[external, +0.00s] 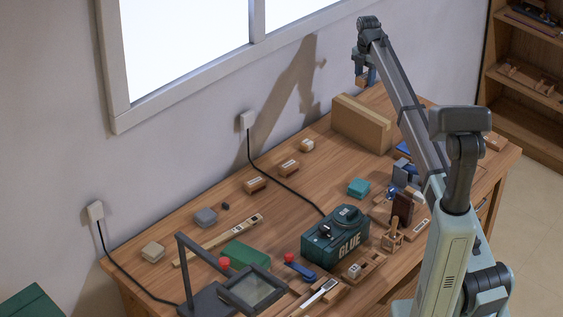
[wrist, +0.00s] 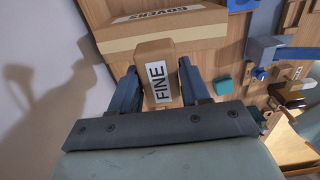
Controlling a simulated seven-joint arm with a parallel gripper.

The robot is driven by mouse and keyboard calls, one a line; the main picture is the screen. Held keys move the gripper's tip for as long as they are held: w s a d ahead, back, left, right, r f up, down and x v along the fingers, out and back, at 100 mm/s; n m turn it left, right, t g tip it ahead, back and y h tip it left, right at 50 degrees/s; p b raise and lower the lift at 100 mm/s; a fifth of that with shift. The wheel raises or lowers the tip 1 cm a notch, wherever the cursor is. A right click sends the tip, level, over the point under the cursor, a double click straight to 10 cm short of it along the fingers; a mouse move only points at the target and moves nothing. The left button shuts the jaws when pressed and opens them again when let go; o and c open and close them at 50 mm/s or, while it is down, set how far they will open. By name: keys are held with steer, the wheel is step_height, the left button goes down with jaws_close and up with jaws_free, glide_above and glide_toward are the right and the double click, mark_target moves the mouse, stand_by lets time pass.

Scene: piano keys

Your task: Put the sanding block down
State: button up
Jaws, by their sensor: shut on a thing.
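The sanding block (wrist: 156,58) is a tan block with a white label reading "FINE". My gripper (wrist: 158,72) is shut on it, with a blue finger on each side in the wrist view. In the external view, my gripper (external: 365,74) is raised above the far end of the workbench, near the wall. The block shows there as a small brown piece (external: 361,82) under the fingers. It is held in the air, above and behind the cardboard box.
The cardboard box (external: 361,124) stands at the bench's far end; its lettered face (wrist: 160,40) shows in the wrist view. A green glue machine (external: 335,236), a teal block (external: 358,187) and small wooden blocks (external: 289,168) occupy the workbench (external: 318,178). Bare wood lies left of the box.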

mark_target(363, 109)
steer(key=shift+f, duration=5.05)
steer(key=o, duration=1.1)
steer(key=shift+f, duration=0.1)
steer(key=shift+c, duration=0.2)
step_height(363, 109, up, 12)
steer(key=shift+r, duration=0.15)
